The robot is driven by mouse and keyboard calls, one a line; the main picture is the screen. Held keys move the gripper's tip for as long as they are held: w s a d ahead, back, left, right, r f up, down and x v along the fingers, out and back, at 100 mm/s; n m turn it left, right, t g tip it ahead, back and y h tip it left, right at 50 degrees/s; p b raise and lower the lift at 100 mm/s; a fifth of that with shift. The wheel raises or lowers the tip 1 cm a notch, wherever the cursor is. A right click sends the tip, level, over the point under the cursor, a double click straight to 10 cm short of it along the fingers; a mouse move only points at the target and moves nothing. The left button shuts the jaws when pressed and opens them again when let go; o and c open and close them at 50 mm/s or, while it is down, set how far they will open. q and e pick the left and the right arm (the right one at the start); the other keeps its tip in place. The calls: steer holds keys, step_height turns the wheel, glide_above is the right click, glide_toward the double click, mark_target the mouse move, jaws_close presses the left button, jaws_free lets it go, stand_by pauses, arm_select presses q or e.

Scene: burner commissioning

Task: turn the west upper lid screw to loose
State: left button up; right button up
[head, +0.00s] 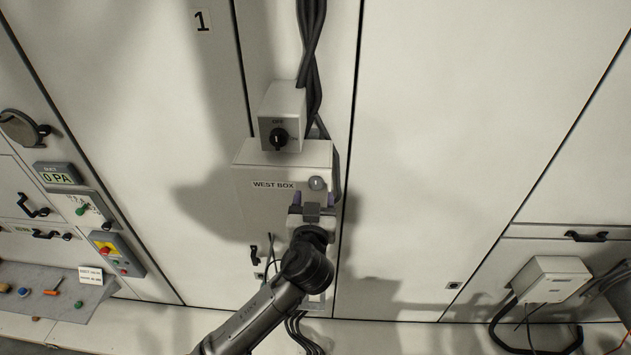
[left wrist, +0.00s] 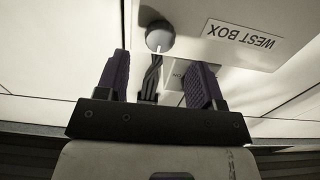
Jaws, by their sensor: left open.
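The west box (head: 262,205) is a pale cabinet on the wall, labelled WEST BOX. Its upper lid screw (head: 316,183) is a round grey knob at the lid's upper right. In the left wrist view the screw (left wrist: 160,38) appears beyond the fingertips, with a light slot mark, and the label is upside down. My left gripper (head: 312,198) is just below the screw in the head view. In the left wrist view the left gripper (left wrist: 163,64) is open, with two dark purple fingers apart and nothing between them. My gripper and arm hide the lid's lower right part. My right gripper is not in view.
A switch box (head: 280,135) with a black knob sits just above the west box, with thick black cables (head: 312,45) beside it. A control panel and a grey shelf (head: 60,280) are at the left. A white box (head: 550,278) is at the right. The wall between is clear.

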mark_target(316, 185)
arm_select(q)
steer(key=shift+w+d+p, duration=0.15)
steer(key=shift+w+p, duration=0.45)
steer(key=shift+w, duration=1.65)
